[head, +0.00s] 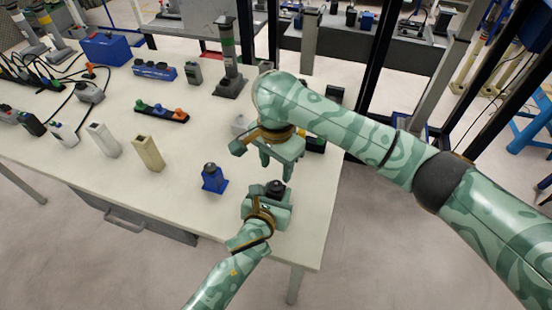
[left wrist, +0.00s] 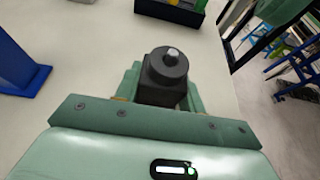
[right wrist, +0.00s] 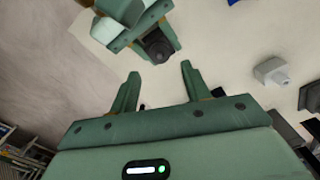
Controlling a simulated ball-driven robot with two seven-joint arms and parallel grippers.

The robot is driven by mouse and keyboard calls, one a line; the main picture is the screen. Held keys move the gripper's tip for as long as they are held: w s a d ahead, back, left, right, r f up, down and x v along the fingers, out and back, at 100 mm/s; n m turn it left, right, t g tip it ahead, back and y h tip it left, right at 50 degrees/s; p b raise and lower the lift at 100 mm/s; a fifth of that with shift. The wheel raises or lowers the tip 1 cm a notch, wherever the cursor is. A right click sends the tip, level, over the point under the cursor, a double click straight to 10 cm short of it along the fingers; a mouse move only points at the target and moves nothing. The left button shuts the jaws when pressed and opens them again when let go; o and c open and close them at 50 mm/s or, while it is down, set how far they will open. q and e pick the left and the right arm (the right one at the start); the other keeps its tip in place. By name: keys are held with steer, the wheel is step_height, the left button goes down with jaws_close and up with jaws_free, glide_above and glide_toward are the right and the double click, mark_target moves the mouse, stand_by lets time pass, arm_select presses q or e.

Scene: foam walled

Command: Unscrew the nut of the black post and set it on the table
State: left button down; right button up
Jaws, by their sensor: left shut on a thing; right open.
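The black post (head: 276,190) stands near the table's front right edge, with a dark nut (left wrist: 167,64) around its top and a small grey tip showing above it. My left gripper (head: 268,204) is shut on the black post from the front, below the nut. The post's lower part is hidden by the fingers. My right gripper (head: 276,168) is open and empty, pointing down above and just behind the post. In the right wrist view the post (right wrist: 158,48) shows beyond the two spread fingers, apart from them.
A blue post (head: 213,180) with a dark top stands left of my left gripper. A beige block (head: 147,154) and a white block (head: 103,139) stand further left. A dark tray (left wrist: 172,10) with coloured items lies behind the black post. Table (head: 190,225) is bare around the blue post.

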mark_target(276, 183)
step_height(276, 183, down, 6)
steer(key=shift+f, duration=0.2)
jaws_close()
steer(key=n, duration=1.3)
jaws_free()
steer(key=shift+r, duration=0.1)
